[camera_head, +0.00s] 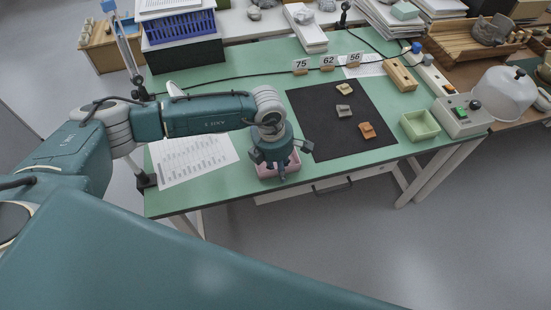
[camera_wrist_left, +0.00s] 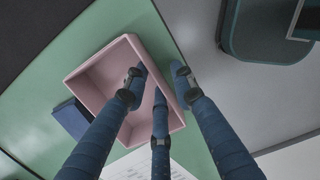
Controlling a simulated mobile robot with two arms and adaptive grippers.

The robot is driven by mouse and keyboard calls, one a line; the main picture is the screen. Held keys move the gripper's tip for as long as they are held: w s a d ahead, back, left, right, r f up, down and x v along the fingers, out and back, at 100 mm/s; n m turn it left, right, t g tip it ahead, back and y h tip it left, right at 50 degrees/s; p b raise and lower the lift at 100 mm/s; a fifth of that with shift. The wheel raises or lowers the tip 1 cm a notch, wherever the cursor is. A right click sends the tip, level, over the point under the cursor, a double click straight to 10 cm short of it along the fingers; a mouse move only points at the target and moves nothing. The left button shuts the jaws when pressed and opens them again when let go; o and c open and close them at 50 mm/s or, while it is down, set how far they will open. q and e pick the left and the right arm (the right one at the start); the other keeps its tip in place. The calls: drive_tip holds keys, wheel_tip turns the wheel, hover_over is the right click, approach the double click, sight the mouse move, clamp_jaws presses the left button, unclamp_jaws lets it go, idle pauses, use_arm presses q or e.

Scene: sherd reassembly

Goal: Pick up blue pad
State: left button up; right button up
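A small dark blue pad (camera_wrist_left: 72,118) lies on the green table, close beside the outer wall of a pink tray (camera_wrist_left: 105,72), in the left wrist view. In the head view a dark blue piece of it (camera_head: 306,146) shows just right of my left gripper (camera_head: 280,172). My left gripper also shows in the wrist view (camera_wrist_left: 159,78). Its three blue fingers are spread and hold nothing. They point down over the pink tray, with the pad off to one side, apart from the fingers. The fingers hide part of the tray. My right gripper is not in view.
A black mat (camera_head: 325,105) with three sherds lies right of the gripper. A printed sheet (camera_head: 190,160) lies left. Number cards (camera_head: 327,63) stand behind the mat. A green tray (camera_head: 420,125) and a switch box (camera_head: 462,115) stand at the right. The table's front edge is close.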

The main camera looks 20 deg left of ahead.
use_arm(q)
drive_tip(key=shift+c, duration=0.5)
clamp_jaws()
